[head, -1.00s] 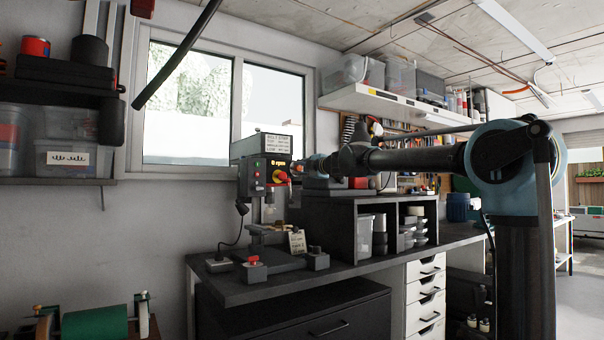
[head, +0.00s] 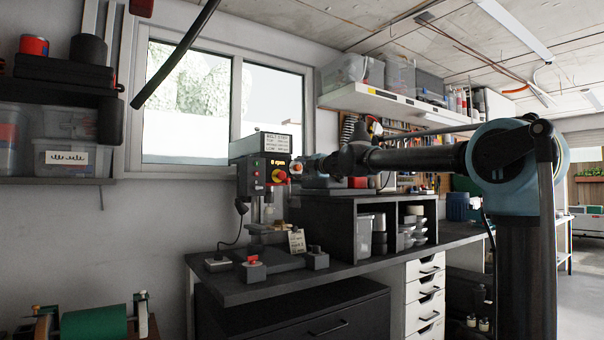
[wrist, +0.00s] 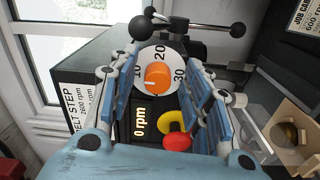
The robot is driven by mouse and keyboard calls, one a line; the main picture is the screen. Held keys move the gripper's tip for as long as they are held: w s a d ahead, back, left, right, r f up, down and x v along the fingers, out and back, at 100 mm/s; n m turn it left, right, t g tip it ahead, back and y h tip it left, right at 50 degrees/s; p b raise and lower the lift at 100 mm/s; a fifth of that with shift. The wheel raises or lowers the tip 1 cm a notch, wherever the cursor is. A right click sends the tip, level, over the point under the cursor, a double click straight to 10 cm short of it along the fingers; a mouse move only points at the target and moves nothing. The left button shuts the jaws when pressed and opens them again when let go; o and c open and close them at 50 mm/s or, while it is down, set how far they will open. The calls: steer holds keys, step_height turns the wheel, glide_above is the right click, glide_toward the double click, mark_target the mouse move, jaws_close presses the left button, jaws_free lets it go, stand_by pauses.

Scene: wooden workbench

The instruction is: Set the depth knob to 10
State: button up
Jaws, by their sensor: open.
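The depth knob (wrist: 157,75) is an orange cap on a white dial (wrist: 146,57) marked 10, 20 and 30, on the side of the dark drill press head. In the wrist view 10 is at the left, 20 at the top and 30 at the right. A small pale mark shows on the knob's lower part; I cannot tell what value it gives. My gripper (wrist: 156,66) is open, with its blue-grey fingers on either side of the knob; contact is unclear. In the head view my gripper (head: 308,167) is at the right side of the drill press (head: 252,178).
Below the knob in the wrist view are a yellow and red switch (wrist: 175,132) and a display (wrist: 144,120) reading 0 rpm. A black handle with ball ends (wrist: 190,26) stands beyond the dial. A wooden block (wrist: 293,130) lies at the right. Black shelves (head: 345,215) stand under my arm.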

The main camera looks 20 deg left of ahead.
steer(key=v, duration=1.1)
steer(key=shift+s+d, duration=0.15)
steer(key=shift+d, duration=0.1)
steer(key=s+d+f+m+g+h, duration=0.3)
steer(key=s+d+f+m, duration=0.5)
steer(key=f, duration=1.1)
steer(key=s+d+f+m+g+h, duration=0.3)
steer(key=s+d+f+m+h, duration=0.3)
steer(key=s+d+f, duration=0.9)
steer(key=s+d+f+m+g+h, duration=0.3)
steer(key=s+d+f+m, duration=0.9)
steer(key=d+f, duration=0.8)
step_height(320, 180, down, 4)
steer(key=shift+f+h, duration=0.1)
steer(key=shift+h, duration=0.8)
